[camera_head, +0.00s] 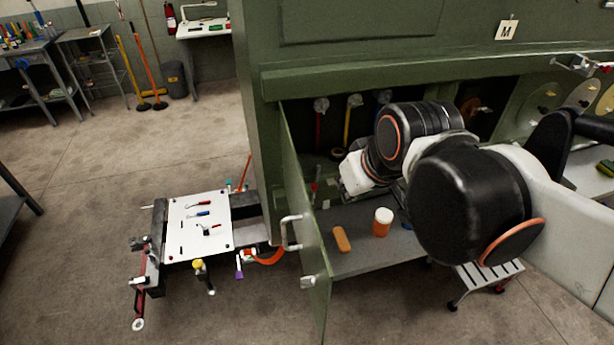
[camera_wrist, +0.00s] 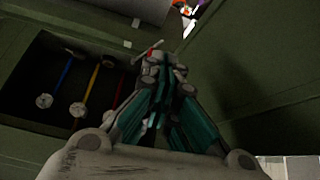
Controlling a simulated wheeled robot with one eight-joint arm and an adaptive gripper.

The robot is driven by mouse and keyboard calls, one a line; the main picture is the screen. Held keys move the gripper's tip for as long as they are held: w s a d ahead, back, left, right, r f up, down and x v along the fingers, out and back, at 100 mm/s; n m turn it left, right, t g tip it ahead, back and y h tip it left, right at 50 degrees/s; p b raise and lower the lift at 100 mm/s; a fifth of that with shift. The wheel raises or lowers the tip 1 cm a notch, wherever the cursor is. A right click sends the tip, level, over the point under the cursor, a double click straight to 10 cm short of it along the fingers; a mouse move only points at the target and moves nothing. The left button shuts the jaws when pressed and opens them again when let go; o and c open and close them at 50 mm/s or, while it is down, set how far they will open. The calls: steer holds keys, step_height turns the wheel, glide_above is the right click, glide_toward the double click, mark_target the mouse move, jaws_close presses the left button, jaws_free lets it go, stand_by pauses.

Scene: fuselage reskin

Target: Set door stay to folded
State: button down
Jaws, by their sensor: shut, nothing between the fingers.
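The open green door (camera_head: 305,215) stands at the left side of the low bay, with two pale handles on its outer face. I cannot clearly make out the door stay in either view. In the wrist view, my gripper (camera_wrist: 163,72) has its teal-padded fingers drawn together at the tips, with nothing seen held. A small red and white piece (camera_wrist: 152,48) shows just beyond the fingertips; I cannot tell whether it touches them or what it is. In the head view my arm reaches into the bay beside the door and hides the fingers.
An orange jar with a white lid (camera_head: 382,222) and an orange block (camera_head: 342,239) sit on the bay's grey shelf (camera_head: 365,260). Several colored-handled tools hang inside. A cart with a white panel (camera_head: 183,245) stands left of the door. A step stool (camera_head: 487,278) stands at right.

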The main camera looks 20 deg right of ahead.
steer(key=w+n+g+y, duration=0.1)
steer(key=w+n+g, duration=0.15)
steer(key=w, duration=0.75)
steer(key=n+y+b, duration=0.1)
steer(key=n, duration=0.3)
glide_above(316, 181)
steer(key=s+a, duration=0.1)
steer(key=s, duration=0.3)
step_height(316, 181, down, 6)
steer(key=f, duration=0.1)
steer(key=shift+s+a+r+g, duration=0.1)
steer(key=shift+a+r+g, duration=0.15)
steer(key=shift+g, duration=0.1)
steer(key=x, duration=1)
steer(key=shift+b, duration=0.4)
